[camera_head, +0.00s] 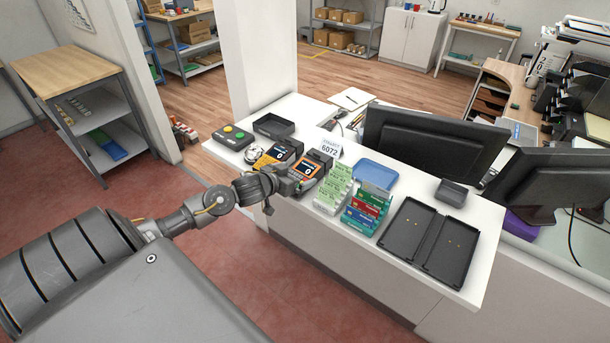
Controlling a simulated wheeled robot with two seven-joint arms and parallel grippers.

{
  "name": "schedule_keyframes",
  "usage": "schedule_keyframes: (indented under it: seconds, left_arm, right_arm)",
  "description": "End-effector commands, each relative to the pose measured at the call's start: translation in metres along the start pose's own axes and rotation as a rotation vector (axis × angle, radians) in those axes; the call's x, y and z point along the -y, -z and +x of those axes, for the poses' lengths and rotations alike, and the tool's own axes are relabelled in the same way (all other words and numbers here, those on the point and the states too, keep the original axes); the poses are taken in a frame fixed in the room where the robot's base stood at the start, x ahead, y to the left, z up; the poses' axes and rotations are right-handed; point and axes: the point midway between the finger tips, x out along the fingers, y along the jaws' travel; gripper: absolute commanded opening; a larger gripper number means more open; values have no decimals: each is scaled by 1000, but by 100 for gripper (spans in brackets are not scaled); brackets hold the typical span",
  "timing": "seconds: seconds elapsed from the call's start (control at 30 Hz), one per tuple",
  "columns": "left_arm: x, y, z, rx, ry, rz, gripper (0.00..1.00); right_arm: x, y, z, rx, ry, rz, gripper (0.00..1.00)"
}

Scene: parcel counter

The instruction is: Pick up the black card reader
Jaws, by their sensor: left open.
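Two dark card-reader-like devices stand side by side on the white counter (470,285). The right one (311,165) has a black body, a small lit screen and an orange keypad face. The left one (287,148) is also dark, with a lit screen and a yellow-orange front. I cannot tell for sure which is the black card reader. My left gripper (296,186) is open at the counter's front edge, just in front of the right device. Whether it touches the device is unclear. My right gripper is not in view.
Left of the devices are a button box (233,137) and a black tray (274,126). A number sign (330,148) stands behind. To the right are green card racks (333,188), colored cards (366,207), a blue tray (376,172), an open black case (428,240) and monitors (425,145).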

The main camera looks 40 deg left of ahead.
Motion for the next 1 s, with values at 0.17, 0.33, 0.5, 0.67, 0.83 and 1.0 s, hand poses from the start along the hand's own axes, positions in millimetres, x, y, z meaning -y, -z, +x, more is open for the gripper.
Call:
schedule_keyframes:
  seconds: [0.17,0.33,0.5,0.67,0.83,1.0]
  left_arm:
    - [1,5,26,-1,1,-3,100]
    - [1,4,39,-1,0,0,100]
    - [1,3,40,-1,0,0,100]
    - [1,3,40,-1,0,0,87]
    - [1,3,40,-1,0,1,65]
    - [1,2,40,-1,0,1,43]
  right_arm:
    - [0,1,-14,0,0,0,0]
    - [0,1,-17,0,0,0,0]
    - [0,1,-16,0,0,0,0]
    - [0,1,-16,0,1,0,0]
    - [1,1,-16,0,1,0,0]
    - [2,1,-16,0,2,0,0]
